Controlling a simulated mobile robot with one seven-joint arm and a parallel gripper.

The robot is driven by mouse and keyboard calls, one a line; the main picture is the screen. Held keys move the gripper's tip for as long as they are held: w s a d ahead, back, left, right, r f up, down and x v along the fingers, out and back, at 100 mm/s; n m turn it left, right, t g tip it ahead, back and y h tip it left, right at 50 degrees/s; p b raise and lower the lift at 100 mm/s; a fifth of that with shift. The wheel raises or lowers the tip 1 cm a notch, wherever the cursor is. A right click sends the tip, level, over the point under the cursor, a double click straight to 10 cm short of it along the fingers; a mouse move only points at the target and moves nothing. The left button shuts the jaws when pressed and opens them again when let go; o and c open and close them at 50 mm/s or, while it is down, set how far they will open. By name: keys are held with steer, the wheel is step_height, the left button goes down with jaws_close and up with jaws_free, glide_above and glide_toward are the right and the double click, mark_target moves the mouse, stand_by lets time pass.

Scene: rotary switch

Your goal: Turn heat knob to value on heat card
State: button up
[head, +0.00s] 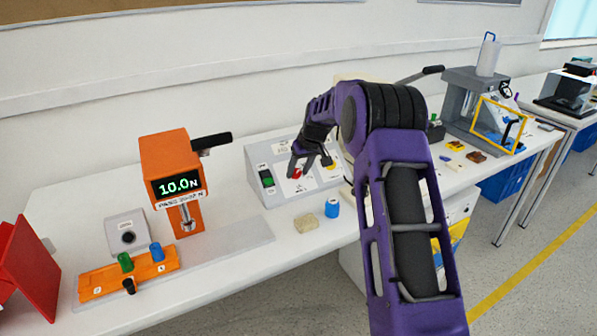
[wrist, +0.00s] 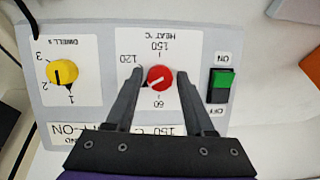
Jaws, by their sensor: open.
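In the wrist view the panel appears upside down; 150, 120 and 60 are readable. The pointer's exact value is too small to tell. A card reading 150 C (wrist: 172,131) lies behind my fingers, partly hidden. My gripper (wrist: 159,84) is open, its fingers on either side of the knob; contact cannot be told. In the head view my gripper (head: 308,163) is at the grey panel, near the red knob (head: 297,173).
A yellow dwell knob (wrist: 62,73) and a green on/off switch (wrist: 221,84) flank the heat knob. A blue cylinder (head: 332,208) and a beige block (head: 306,223) stand before the panel. An orange press (head: 168,160) stands to the left.

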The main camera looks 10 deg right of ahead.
steer(key=shift+w+f, duration=0.1)
steer(key=shift+c, duration=0.3)
jaws_close()
